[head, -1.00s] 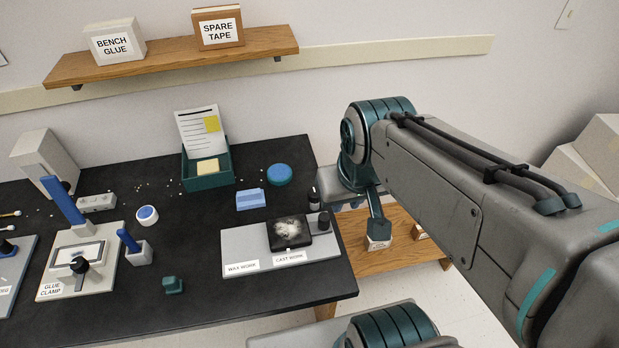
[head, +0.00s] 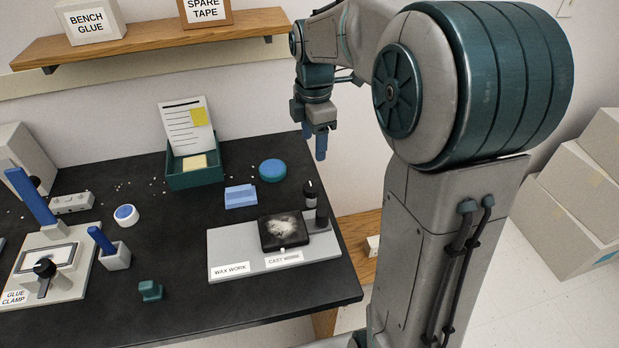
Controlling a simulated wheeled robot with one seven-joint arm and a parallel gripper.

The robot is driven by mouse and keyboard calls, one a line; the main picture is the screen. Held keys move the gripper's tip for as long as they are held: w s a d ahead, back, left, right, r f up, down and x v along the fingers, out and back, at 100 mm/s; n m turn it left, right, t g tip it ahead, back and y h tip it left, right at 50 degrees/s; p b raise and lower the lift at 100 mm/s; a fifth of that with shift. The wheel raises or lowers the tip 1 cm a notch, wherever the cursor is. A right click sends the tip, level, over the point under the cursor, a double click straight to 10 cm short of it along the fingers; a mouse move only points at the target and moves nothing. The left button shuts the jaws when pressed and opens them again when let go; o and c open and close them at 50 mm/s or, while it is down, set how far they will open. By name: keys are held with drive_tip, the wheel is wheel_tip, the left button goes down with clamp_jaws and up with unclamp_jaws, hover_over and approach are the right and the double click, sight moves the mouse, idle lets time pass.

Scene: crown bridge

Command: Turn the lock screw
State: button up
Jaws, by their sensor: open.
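No part is labelled as the lock screw, and I cannot tell which one it is. A black knob with a pointer (head: 44,270) sits on the front of the plate labelled GLUE CLAMP (head: 70,262), which also has a blue lever (head: 31,196). A black block with white powder (head: 270,235) sits on the grey base (head: 225,245) marked WAX WORK and CAST WORK. A dark post (head: 322,212) stands at that base's right end. My gripper (head: 319,148) has blue fingers pointing down. It is open, raised near the bench's back right corner, apart from these things.
A green box (head: 195,180) with a note card stands at the back of the black bench (head: 180,306). A blue sponge block (head: 241,197), a blue round pad (head: 272,170) and a small green block (head: 150,290) lie on the bench. A shelf (head: 150,38) hangs above. Boxes (head: 575,215) stand right.

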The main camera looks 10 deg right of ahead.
sight(311, 186)
drive_tip(key=shift+n, duration=0.7)
drive_tip(key=f, duration=0.5)
drive_tip(key=w+f, duration=0.1)
drive_tip(key=f, duration=0.4)
drive_tip(key=f+b, duration=0.1)
drive_tip(key=f, duration=0.4)
drive_tip(key=shift+w, duration=0.2)
drive_tip(key=shift+c, duration=0.3)
